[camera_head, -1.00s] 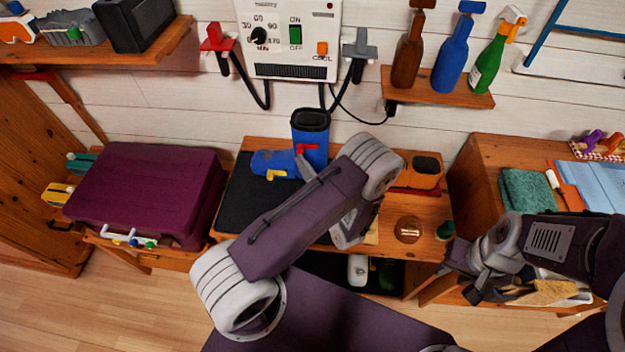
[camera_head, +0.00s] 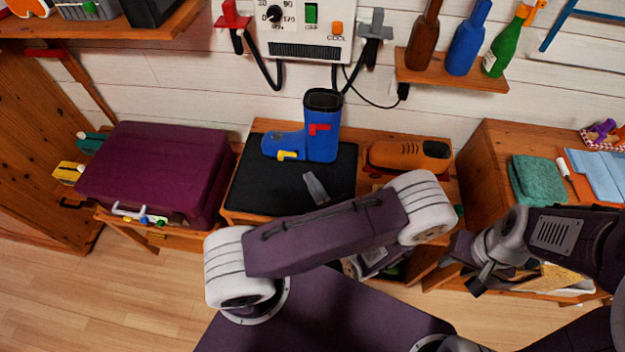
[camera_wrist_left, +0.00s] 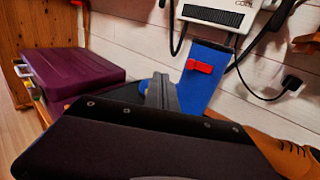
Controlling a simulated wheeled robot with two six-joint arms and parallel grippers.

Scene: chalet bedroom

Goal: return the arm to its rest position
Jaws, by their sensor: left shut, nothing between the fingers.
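My left arm (camera_head: 320,235) reaches across the lower middle of the head view, its purple link lying almost level. My left gripper (camera_head: 315,187) shows as a grey fingertip over the black mat (camera_head: 258,190); the rest is hidden behind the link. In the left wrist view the gripper (camera_wrist_left: 162,95) is shut and empty, in front of the blue boot (camera_wrist_left: 207,80). The boot (camera_head: 322,135) stands upright on the mat, apart from the gripper in the head view. My right gripper (camera_head: 468,272) hangs at the right bench; its opening is unclear.
A maroon case (camera_head: 155,175) lies on the left bench. An orange shoe (camera_head: 408,156) sits right of the mat. A dryer unit (camera_head: 310,30) hangs on the wall, beside a bottle shelf (camera_head: 450,80). A green towel (camera_head: 538,180) lies on the right bench.

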